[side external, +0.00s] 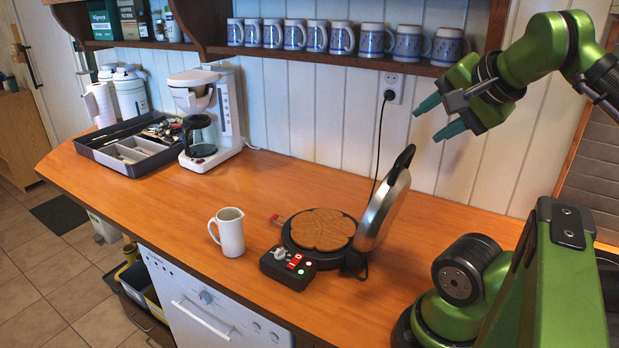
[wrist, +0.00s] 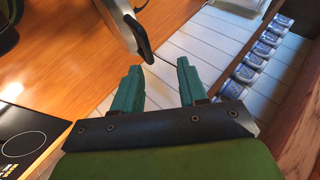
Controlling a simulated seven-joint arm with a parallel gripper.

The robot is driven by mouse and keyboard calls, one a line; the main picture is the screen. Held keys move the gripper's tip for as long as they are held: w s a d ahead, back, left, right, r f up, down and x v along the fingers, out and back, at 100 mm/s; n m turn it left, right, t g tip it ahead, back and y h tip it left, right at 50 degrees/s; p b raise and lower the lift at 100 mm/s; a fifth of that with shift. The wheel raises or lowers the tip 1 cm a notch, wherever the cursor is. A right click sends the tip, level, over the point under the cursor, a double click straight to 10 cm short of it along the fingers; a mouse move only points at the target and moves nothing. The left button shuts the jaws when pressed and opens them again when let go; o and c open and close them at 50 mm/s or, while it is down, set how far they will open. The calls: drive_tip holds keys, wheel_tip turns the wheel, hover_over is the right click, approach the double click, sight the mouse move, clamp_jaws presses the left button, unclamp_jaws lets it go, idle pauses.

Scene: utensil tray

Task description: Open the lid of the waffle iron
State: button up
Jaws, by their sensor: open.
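The waffle iron (side external: 290,240) stands on the wooden counter with a waffle (side external: 322,229) on its lower plate. Its silver lid (side external: 382,212) is raised, tilted a little past upright to the right, with a black handle (side external: 404,157) at the top. In the wrist view the lid (wrist: 117,22) and its black handle (wrist: 139,38) show at the top, beyond the fingers. My gripper (side external: 439,118) is open and empty, in the air above and to the right of the handle, apart from it. The wrist view also shows its two teal fingers (wrist: 158,82) with nothing between them.
A white jug (side external: 230,232) stands left of the iron, with a control box (side external: 288,267) in front. A coffee maker (side external: 207,115) and cutlery tray (side external: 105,150) are farther left. A shelf of mugs (side external: 318,37) hangs behind. A black cord (side external: 380,140) runs to the wall socket.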

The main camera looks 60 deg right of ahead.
drive_tip(key=v, duration=0.4)
drive_tip(key=shift+f, duration=0.1)
drive_tip(key=shift+c, duration=0.9)
drive_tip(key=s, duration=0.1)
drive_tip(key=s+d+f+n+g, duration=0.1)
drive_tip(key=s+d+f+n, duration=0.1)
drive_tip(key=shift+s+f+g, duration=0.1)
drive_tip(key=shift+s+g, duration=0.15)
drive_tip(key=shift+g, duration=0.15)
clamp_jaws()
drive_tip(key=w+r+x, duration=0.1)
drive_tip(key=w+x, duration=0.1)
drive_tip(key=x, duration=1)
drive_tip(key=shift+a+n, duration=0.35)
drive_tip(key=shift+n, duration=0.05)
